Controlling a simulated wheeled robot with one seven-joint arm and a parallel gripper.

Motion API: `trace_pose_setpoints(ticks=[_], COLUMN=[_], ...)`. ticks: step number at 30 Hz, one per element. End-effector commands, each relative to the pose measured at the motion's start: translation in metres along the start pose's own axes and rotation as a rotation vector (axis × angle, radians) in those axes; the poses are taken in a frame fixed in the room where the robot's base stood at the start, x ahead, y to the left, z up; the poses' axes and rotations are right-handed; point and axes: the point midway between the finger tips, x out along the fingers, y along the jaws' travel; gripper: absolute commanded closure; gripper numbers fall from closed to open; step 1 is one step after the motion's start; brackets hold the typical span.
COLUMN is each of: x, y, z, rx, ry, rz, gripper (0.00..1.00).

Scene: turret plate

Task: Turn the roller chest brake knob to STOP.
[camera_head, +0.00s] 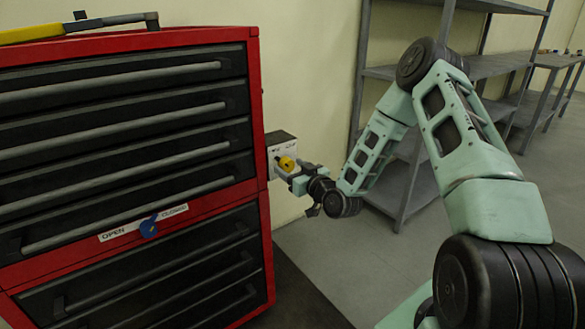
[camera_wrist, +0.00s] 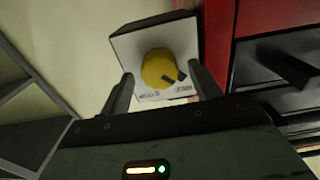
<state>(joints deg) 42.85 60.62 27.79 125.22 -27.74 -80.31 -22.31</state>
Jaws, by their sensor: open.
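The yellow round brake knob (camera_head: 287,163) sits on a white box (camera_head: 283,148) fixed to the right side of the red roller chest (camera_head: 256,110). In the wrist view the knob (camera_wrist: 156,68) is on the white face of the box (camera_wrist: 128,45), with upside-down lettering beside it, too small to read surely. A dark mark on the knob faces the lower right, toward the right-hand word. My gripper (camera_head: 293,172) is in front of the knob. In the wrist view its open fingers (camera_wrist: 162,82) stand on either side of the knob, with gaps showing.
A blue knob (camera_head: 148,228) on an OPEN/CLOSED plate is on the chest's front. A yellow-handled tool (camera_head: 100,22) lies on top. Grey shelving (camera_head: 400,190) stands behind my arm. Floor (camera_head: 330,250) between chest and shelving is clear.

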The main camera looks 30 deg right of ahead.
Motion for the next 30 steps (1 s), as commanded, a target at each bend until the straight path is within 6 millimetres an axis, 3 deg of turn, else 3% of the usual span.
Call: trace_pose_setpoints(ticks=[9, 14, 30], x=[0.0027, 0.0025, 0.0022], y=[-0.0001, 0.0, 0.0], z=[-0.0001, -0.0001, -0.0001], rx=[0.001, 0.0, 0.127], ry=[0.001, 0.001, 0.001], rz=[0.0, 0.0, 0.0], gripper=[0.37, 0.82, 0.82])
